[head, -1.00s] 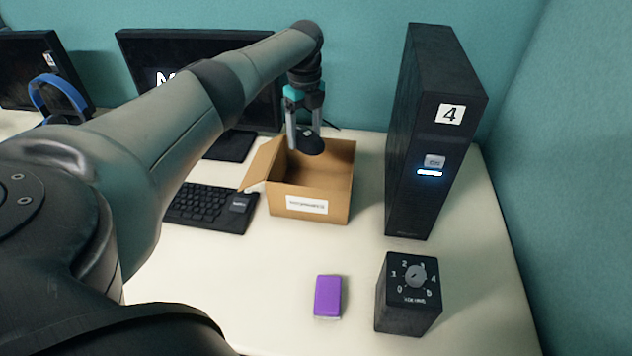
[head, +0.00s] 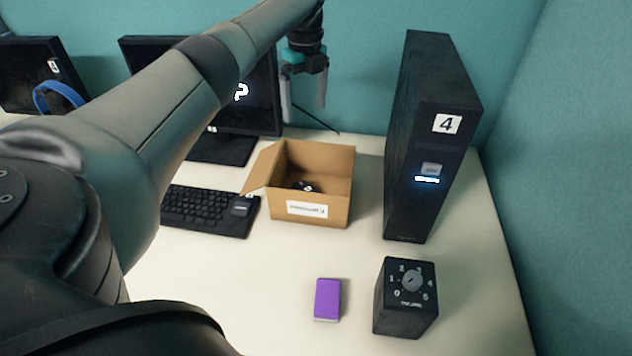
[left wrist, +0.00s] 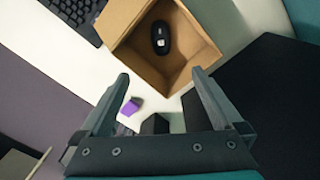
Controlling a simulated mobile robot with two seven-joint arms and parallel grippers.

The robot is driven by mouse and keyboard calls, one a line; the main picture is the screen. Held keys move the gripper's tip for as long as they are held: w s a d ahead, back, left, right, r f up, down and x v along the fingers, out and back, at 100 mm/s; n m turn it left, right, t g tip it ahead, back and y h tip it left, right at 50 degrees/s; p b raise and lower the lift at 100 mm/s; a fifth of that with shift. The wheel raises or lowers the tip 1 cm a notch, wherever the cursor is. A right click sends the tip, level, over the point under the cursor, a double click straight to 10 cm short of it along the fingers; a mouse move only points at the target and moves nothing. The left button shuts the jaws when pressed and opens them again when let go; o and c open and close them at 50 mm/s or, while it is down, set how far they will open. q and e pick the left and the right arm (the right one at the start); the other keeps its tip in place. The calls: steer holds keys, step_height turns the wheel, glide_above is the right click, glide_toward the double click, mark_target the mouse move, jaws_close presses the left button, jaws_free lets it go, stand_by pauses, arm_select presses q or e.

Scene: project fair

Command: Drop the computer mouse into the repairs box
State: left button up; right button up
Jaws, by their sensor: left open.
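The black computer mouse (head: 304,186) lies inside the open cardboard box (head: 310,212), which has a white label on its front that I cannot read clearly. In the left wrist view the mouse (left wrist: 160,38) rests on the floor of the box (left wrist: 188,66). My left gripper (head: 305,112) is open and empty, above and behind the box. Its two fingers (left wrist: 160,84) show apart in the left wrist view with nothing between them. My right gripper is in neither view.
A black computer tower (head: 425,150) marked 4 stands right of the box. A keyboard (head: 208,210) lies to the left, near a monitor (head: 230,146). A purple block (head: 328,298) and a black dial box (head: 406,298) stand in front. The table between them is clear.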

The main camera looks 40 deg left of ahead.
arm_select(q)
step_height(320, 180, up, 6)
steer(key=shift+f+p, duration=0.1)
steer(key=shift+p, duration=0.4)
